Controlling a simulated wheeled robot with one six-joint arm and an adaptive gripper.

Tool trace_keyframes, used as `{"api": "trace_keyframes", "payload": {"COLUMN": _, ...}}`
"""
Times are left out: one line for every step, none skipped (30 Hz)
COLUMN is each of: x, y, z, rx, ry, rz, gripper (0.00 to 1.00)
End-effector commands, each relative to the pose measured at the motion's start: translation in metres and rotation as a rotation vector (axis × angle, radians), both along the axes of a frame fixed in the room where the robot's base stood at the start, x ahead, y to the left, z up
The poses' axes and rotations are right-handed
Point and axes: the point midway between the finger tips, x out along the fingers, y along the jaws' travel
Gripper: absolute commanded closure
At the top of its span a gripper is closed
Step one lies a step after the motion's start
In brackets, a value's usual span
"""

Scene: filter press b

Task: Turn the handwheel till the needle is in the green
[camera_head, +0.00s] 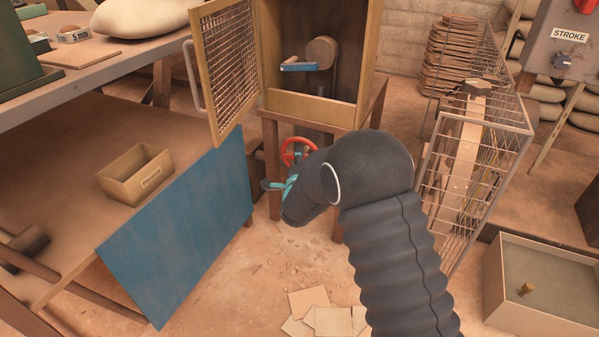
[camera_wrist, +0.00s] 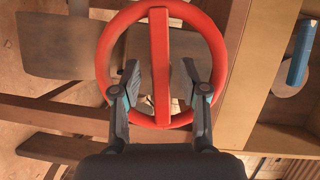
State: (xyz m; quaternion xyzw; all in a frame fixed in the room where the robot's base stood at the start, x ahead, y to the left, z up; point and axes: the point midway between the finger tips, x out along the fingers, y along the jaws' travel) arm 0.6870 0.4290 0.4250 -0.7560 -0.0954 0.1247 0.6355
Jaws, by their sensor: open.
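The red handwheel (camera_head: 299,147) is below the wooden cabinet in the head view, partly hidden by my gripper and arm. In the wrist view the handwheel (camera_wrist: 160,30) fills the upper middle: a red ring with one broad bar running nearly up and down across it. My gripper (camera_wrist: 162,74) is open, with one finger on each side of the bar and a gap on both sides. Its fingers overlap the ring's lower part in the picture; I cannot tell whether they touch it. In the head view my gripper (camera_head: 280,184) is at the wheel. No gauge, needle or green zone is visible.
The cabinet (camera_head: 285,106) has an open mesh door (camera_head: 220,60) and a blue-handled crank (camera_head: 299,67) inside. A blue panel (camera_head: 180,240) leans at left. A wire cage (camera_head: 470,150) stands right of my arm.

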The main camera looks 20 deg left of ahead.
Motion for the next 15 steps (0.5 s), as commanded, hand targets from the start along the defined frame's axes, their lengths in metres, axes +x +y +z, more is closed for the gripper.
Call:
{"api": "trace_keyframes", "payload": {"x": -0.009, "y": -0.002, "z": 0.001, "rx": 0.000, "ry": 0.000, "rz": 0.002, "gripper": 0.56}}
{"api": "trace_keyframes", "payload": {"x": -0.014, "y": -0.004, "z": 0.002, "rx": 0.000, "ry": -0.001, "rz": 0.002, "gripper": 0.56}}
{"api": "trace_keyframes", "payload": {"x": -0.022, "y": -0.006, "z": 0.002, "rx": 0.000, "ry": 0.001, "rz": 0.003, "gripper": 0.56}}
{"api": "trace_keyframes", "payload": {"x": -0.028, "y": -0.008, "z": 0.003, "rx": 0.000, "ry": 0.001, "rz": 0.003, "gripper": 0.56}}
{"api": "trace_keyframes", "payload": {"x": -0.034, "y": -0.009, "z": 0.003, "rx": 0.000, "ry": 0.000, "rz": 0.003, "gripper": 0.56}}
{"api": "trace_keyframes", "payload": {"x": -0.042, "y": -0.012, "z": 0.003, "rx": 0.000, "ry": 0.001, "rz": 0.003, "gripper": 0.56}}
{"api": "trace_keyframes", "payload": {"x": -0.047, "y": -0.015, "z": 0.004, "rx": 0.000, "ry": 0.001, "rz": 0.002, "gripper": 0.56}}
{"api": "trace_keyframes", "payload": {"x": -0.053, "y": -0.016, "z": 0.005, "rx": 0.000, "ry": -0.001, "rz": 0.002, "gripper": 0.56}}
{"api": "trace_keyframes", "payload": {"x": -0.060, "y": -0.018, "z": 0.004, "rx": 0.000, "ry": 0.001, "rz": 0.002, "gripper": 0.56}}
{"api": "trace_keyframes", "payload": {"x": -0.065, "y": -0.020, "z": 0.005, "rx": 0.000, "ry": 0.001, "rz": 0.002, "gripper": 0.56}}
{"api": "trace_keyframes", "payload": {"x": -0.070, "y": -0.022, "z": 0.005, "rx": -0.001, "ry": 0.000, "rz": 0.002, "gripper": 0.56}}
{"api": "trace_keyframes", "payload": {"x": -0.076, "y": -0.023, "z": 0.006, "rx": 0.000, "ry": 0.000, "rz": 0.002, "gripper": 0.56}}
{"api": "trace_keyframes", "payload": {"x": -0.080, "y": -0.025, "z": 0.006, "rx": 0.000, "ry": 0.001, "rz": 0.002, "gripper": 0.56}}
{"api": "trace_keyframes", "payload": {"x": -0.083, "y": -0.026, "z": 0.006, "rx": 0.000, "ry": 0.000, "rz": 0.002, "gripper": 0.56}}
{"api": "trace_keyframes", "payload": {"x": -0.087, "y": -0.027, "z": 0.006, "rx": 0.000, "ry": 0.000, "rz": 0.002, "gripper": 0.56}}
